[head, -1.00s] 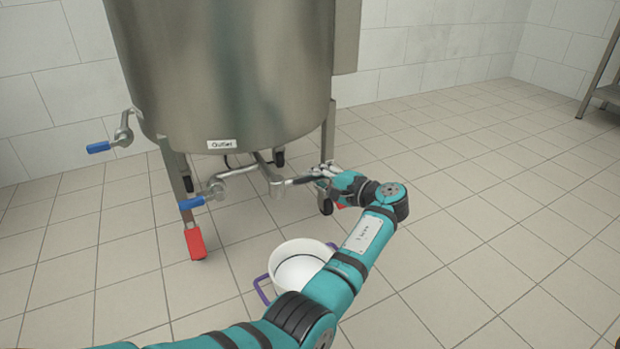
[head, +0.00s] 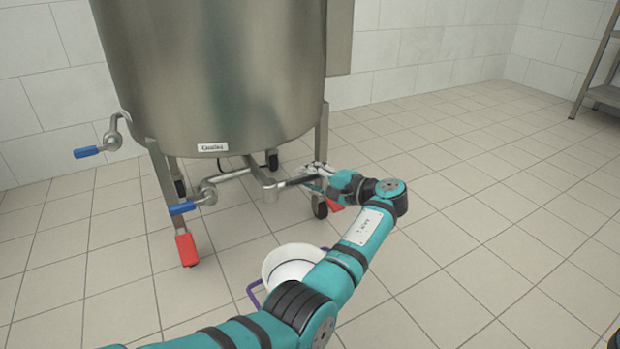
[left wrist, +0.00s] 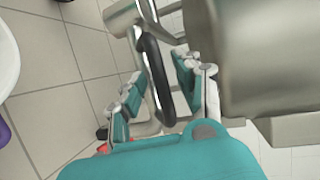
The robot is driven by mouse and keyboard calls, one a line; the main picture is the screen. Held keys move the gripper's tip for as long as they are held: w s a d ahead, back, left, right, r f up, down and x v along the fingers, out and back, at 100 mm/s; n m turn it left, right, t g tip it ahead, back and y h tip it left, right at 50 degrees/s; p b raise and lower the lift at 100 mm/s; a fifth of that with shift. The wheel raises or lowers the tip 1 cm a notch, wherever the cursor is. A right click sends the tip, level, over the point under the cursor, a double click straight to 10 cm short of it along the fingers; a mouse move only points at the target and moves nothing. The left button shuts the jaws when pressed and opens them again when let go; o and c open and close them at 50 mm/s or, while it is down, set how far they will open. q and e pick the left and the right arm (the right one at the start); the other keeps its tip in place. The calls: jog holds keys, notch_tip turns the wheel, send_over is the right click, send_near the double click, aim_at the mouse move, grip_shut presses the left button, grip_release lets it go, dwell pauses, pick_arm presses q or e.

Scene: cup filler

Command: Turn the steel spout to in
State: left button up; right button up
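The steel spout (head: 270,190) hangs under the tank, with its outlet pointing down and a black-gripped handle (head: 296,182) reaching right. My left gripper (head: 314,176) is at the outer end of this handle. In the left wrist view, the black handle grip (left wrist: 155,75) runs between the two spread fingers of my left gripper (left wrist: 158,88), with gaps visible on both sides. The gripper looks open around the handle, not closed on it. My right gripper is not seen.
The steel tank (head: 220,75) stands on legs with red feet and casters. Two blue-handled valves, an upper one (head: 88,152) and a lower one (head: 183,208), stick out left. A white pot (head: 283,253) with purple handles sits on the floor, partly behind my left arm.

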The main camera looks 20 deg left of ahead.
pick_arm(q)
jog(key=shift+r, duration=0.1)
jog(key=v, duration=0.7)
jog(key=shift+d, duration=0.2)
dwell(0.3)
